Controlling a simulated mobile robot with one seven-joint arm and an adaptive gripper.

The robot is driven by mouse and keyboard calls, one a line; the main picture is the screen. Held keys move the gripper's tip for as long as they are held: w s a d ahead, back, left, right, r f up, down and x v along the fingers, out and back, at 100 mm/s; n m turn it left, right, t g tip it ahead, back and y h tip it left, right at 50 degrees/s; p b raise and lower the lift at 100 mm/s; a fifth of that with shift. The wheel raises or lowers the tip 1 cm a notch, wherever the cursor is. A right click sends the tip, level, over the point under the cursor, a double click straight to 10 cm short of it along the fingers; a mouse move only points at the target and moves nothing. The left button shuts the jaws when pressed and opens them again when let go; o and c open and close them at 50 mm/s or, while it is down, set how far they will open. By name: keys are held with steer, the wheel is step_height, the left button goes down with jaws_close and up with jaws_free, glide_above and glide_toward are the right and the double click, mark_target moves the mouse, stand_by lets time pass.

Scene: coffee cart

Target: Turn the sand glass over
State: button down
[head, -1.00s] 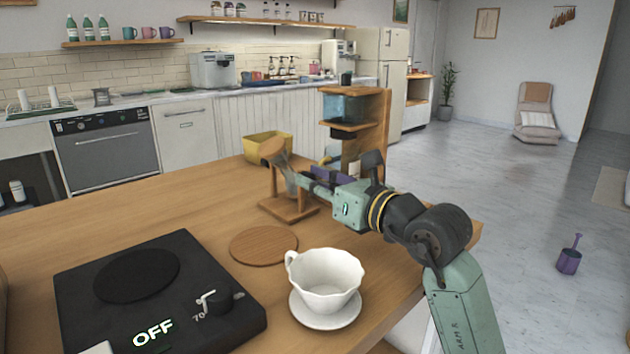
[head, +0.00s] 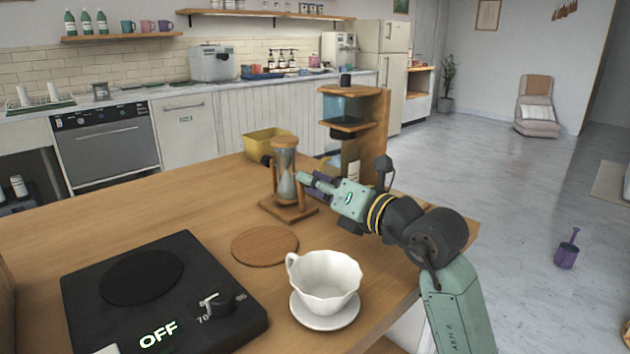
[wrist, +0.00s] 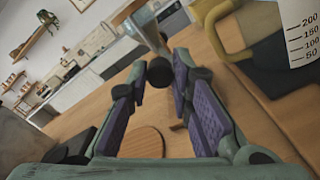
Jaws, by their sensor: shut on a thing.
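The sand glass (head: 286,163), a glass with round wooden ends, stands close to upright in its wooden stand (head: 289,211) on the counter. The exact contact is partly hidden, and I cannot tell how the sand is lying.
A wooden dripper stand (head: 366,140) is close behind my gripper, with a yellow box (head: 262,138) to its left.

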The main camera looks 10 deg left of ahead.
steer(key=shift+d+r, duration=0.1)
steer(key=c, duration=1.4)
jaws_free()
steer(key=shift+c, duration=0.2)
steer(key=shift+w, duration=0.15)
steer(key=v, duration=1.2)
